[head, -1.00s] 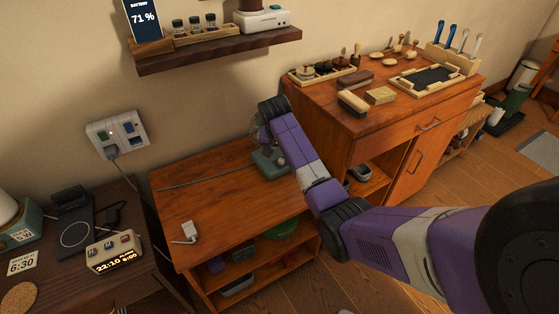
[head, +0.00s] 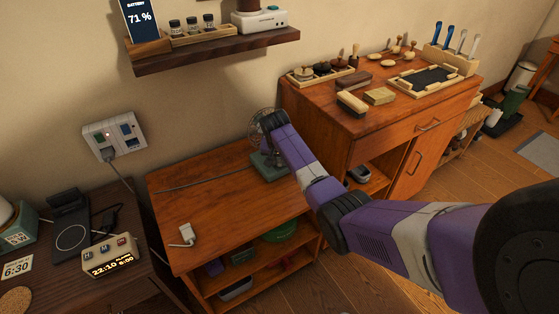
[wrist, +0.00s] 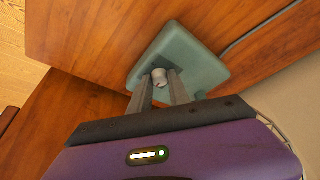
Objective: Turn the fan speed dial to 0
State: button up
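The fan stands on the lower wooden table, with its teal base (head: 268,172) and wire cage (head: 257,124) partly hidden by my arm in the head view. The wrist view looks down on the teal base (wrist: 196,65). A small light-grey speed dial (wrist: 160,78) sits on the base. My gripper (wrist: 160,76) points at the dial, with one finger on each side of it. The fingers are apart and look open, with narrow gaps beside the dial. Contact is not clear. The dial's marks are too small to read. My fingers are hidden in the head view.
The fan's cord (head: 205,180) runs left across the table. A white adapter (head: 186,234) lies near the table's left edge. A taller cabinet (head: 352,130) stands at right, and a wall shelf (head: 215,50) hangs above. The table's front middle is clear.

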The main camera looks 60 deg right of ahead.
grip_shut()
jog(key=n+p, duration=0.1)
jog(key=n+t+p, duration=0.1)
jog(key=n, duration=0.1)
jog(key=shift+s+d+r+n+y, duration=0.1)
jog(key=shift+s+r+n+y, duration=0.05)
jog(key=shift+n+y, duration=0.2)
jog(key=n, duration=0.2)
jog(key=n+t+y, duration=0.1)
jog(key=n, duration=0.1)
jog(key=shift+s+d+n+p, duration=0.1)
jog(key=shift+d+n+p, duration=0.15)
jog(key=shift+p, duration=0.15)
jog(key=n, duration=0.1)
jog(key=n+y+b, duration=0.1)
jog(key=n, duration=0.1)
jog(key=n+t+y+b, duration=0.1)
jog(key=shift+d+f, duration=0.15)
jog(key=shift+f, duration=0.15)
jog(key=n+y+b, duration=0.1)
jog(key=n, duration=0.1)
jog(key=n+b, duration=0.2)
jog(key=shift+d+r+n+y, duration=0.1)
jog(key=shift+n+y, duration=0.2)
jog(key=shift+y, duration=0.05)
jog(key=shift+b, duration=0.4)
